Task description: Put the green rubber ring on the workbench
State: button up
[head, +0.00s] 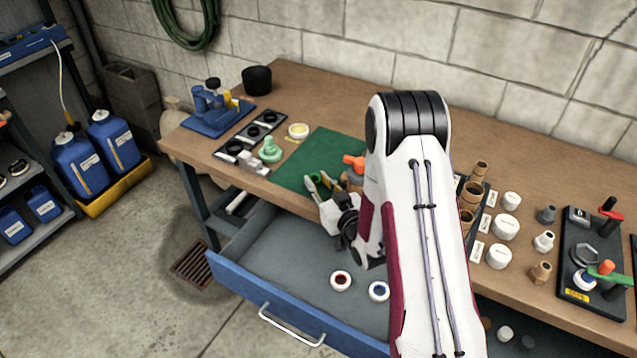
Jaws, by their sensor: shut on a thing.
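The wooden workbench (325,104) runs along the block wall. My gripper (319,182) is over the front edge of the green mat on the bench, close above the open drawer. It is shut on a small green thing, which looks like the green rubber ring (318,177). The fingers and the small size hide most of the ring. I cannot tell whether the ring touches the mat or hangs just above it.
The green mat (305,160) has clear room left of my gripper. An orange-topped part (355,161) stands close right. A pale green part (270,151) and a black tray (253,131) lie left. The open blue drawer (270,290) holds two white-rimmed round pieces.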

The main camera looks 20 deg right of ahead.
jog(key=shift+f, duration=0.25)
jog(key=o, duration=0.8)
jog(key=shift+s+r, duration=0.1)
jog(key=shift+r, duration=0.1)
jog(key=shift+v, duration=5.9)
